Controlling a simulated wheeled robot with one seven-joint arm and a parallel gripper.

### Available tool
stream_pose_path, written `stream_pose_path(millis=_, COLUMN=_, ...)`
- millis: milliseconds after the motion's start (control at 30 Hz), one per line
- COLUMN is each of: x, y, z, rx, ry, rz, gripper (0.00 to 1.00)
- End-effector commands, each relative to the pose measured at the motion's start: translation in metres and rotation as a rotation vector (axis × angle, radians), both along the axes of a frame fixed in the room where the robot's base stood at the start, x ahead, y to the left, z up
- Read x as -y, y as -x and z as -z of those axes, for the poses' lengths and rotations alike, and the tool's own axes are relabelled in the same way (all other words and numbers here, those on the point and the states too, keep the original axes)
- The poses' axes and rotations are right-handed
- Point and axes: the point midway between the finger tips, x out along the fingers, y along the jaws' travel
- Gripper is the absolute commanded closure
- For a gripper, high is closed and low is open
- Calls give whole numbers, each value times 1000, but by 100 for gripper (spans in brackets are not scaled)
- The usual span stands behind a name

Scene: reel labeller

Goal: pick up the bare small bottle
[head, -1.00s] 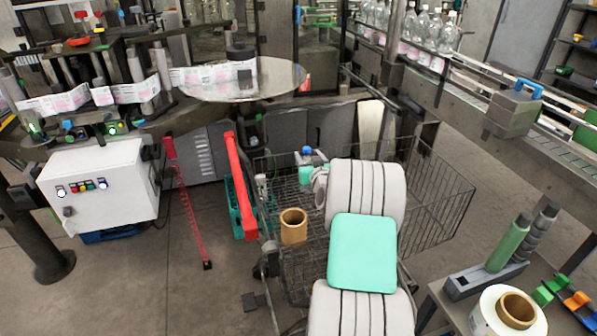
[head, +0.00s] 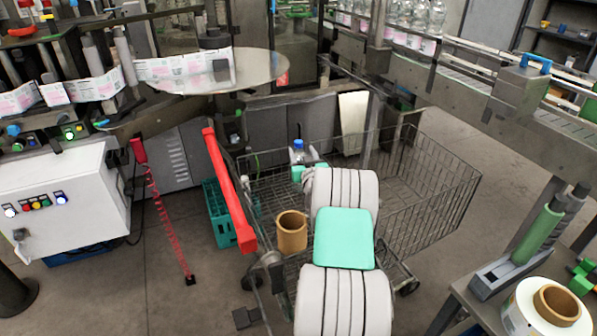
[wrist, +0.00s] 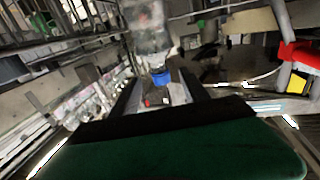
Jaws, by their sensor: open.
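A small clear bottle with a blue cap (head: 298,156) shows in the head view, inside or just behind the far side of the wire cart, past the end of my arm. No label can be made out on it. In the wrist view the clear bottle (wrist: 149,28) appears cap-down in the picture, its blue cap between the two dark fingers of my gripper (wrist: 160,88). My gripper is open, and I see no finger touching the bottle. In the head view my arm hides most of the gripper.
The wire cart (head: 440,208) surrounds my arm, with a red handle bar (head: 229,190) at left. A brown cardboard core (head: 291,232) sits in the cart. A white control box (head: 65,195) stands left. A conveyor (head: 470,85) with several labelled bottles runs at upper right.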

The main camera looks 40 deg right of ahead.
Motion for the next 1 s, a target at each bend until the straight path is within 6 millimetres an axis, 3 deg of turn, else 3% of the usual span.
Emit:
stream_pose_path(millis=300, x=23, y=-42, z=-3, rx=-2, ry=-1, rz=0, gripper=47)
stream_pose_path(millis=567, x=27, y=-45, z=-3, rx=0, ry=0, rz=3, gripper=47)
stream_pose_path(millis=1000, x=27, y=-44, z=-3, rx=0, ry=0, rz=4, gripper=82)
